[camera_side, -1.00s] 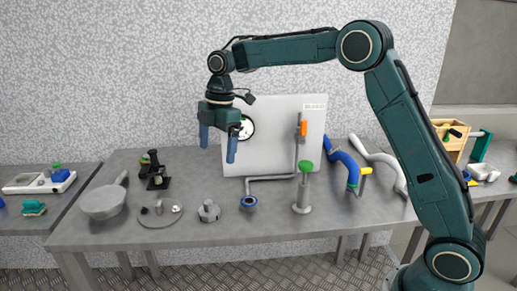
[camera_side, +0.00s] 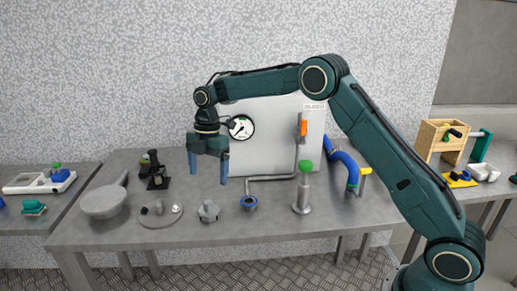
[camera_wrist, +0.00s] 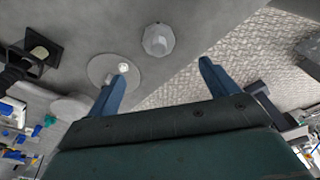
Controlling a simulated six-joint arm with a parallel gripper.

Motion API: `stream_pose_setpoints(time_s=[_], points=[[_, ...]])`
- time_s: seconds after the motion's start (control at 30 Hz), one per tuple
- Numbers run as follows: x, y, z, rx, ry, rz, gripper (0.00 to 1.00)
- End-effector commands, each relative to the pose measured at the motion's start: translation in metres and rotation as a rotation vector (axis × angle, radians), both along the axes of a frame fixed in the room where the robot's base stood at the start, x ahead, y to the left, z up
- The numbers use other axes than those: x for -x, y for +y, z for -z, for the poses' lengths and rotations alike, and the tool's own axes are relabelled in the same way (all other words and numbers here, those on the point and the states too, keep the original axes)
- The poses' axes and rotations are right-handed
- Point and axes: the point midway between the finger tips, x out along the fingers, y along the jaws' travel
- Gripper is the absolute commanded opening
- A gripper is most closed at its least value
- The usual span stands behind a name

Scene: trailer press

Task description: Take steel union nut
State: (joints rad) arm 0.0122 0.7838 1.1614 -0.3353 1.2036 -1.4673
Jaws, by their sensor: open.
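A grey steel union nut (camera_side: 208,211) stands on the grey table, near its front edge in the side view. It also shows in the wrist view (camera_wrist: 158,40) at the top, as a many-sided ring with a round top, beyond and between my fingers. My gripper (camera_side: 208,182) points down with its two blue fingers apart, above the table and roughly over the nut in the side view. In the wrist view my gripper (camera_wrist: 163,78) is open and nothing is between its fingers.
A round plate (camera_side: 160,217) with small parts lies left of the nut, beside a grey pan (camera_side: 103,203). A blue-rimmed pipe end (camera_side: 249,203) and a green-topped post (camera_side: 302,190) stand to the right. A white panel with a gauge (camera_side: 241,128) stands behind.

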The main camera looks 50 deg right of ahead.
Motion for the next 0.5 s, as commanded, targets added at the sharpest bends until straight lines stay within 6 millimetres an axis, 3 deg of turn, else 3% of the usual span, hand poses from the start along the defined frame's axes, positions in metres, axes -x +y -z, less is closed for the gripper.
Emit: stream_pose_setpoints(time_s=[0.3, 0.5], points=[[0.001, 0.006, 0.046, 0.000, 0.001, 0.001, 0.86], [0.001, 0.007, 0.057, 0.000, 0.000, 0.000, 0.86]])
